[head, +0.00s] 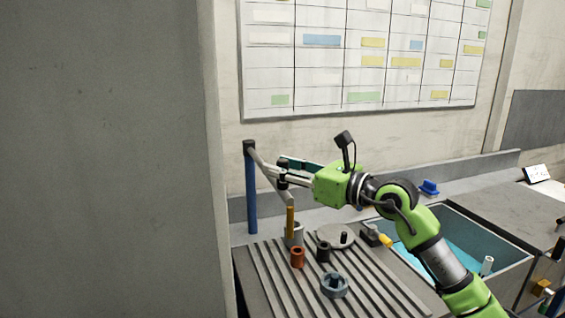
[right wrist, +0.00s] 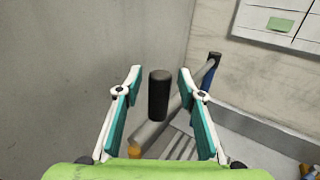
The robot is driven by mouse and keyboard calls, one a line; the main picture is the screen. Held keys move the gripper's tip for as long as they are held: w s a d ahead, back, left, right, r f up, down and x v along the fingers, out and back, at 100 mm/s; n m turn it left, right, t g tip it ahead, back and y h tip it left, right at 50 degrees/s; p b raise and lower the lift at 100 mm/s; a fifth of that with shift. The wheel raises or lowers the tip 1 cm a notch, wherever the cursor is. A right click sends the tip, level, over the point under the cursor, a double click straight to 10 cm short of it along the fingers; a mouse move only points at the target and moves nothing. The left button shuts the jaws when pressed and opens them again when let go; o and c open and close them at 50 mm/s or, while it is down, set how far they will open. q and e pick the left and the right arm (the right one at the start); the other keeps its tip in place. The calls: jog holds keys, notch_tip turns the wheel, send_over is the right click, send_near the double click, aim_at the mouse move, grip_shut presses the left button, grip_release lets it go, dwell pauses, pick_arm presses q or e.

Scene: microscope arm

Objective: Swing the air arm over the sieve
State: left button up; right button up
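The air arm (head: 270,176) is a grey bar reaching from a blue post (head: 252,195) toward the front right, with an orange nozzle (head: 290,221) hanging at its end. A black upright handle (right wrist: 159,95) stands on the bar. My right gripper (head: 283,170) is at this handle; in the right wrist view its open fingers (right wrist: 160,74) stand on both sides of it, with a gap each side. The nozzle hangs by a grey cup (head: 296,236). I cannot tell for sure which round part is the sieve. My left gripper is not in view.
The ribbed bench top (head: 275,276) holds a copper-coloured cup (head: 297,257), a black cup (head: 323,251), a blue-grey notched ring (head: 334,286) and a grey disc (head: 331,232). A sink (head: 500,266) lies at the right. A grey wall (head: 105,160) closes the left.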

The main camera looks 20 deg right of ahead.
jog(key=shift+c, duration=0.9)
grip_shut()
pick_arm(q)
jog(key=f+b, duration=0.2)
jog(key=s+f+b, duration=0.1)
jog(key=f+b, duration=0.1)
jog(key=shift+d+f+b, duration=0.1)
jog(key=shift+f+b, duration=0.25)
pick_arm(e)
jog(key=w+d, duration=0.3)
jog(key=d, duration=1)
jog(key=shift+o, duration=0.9)
grip_release()
jog(key=shift+d, duration=0.1)
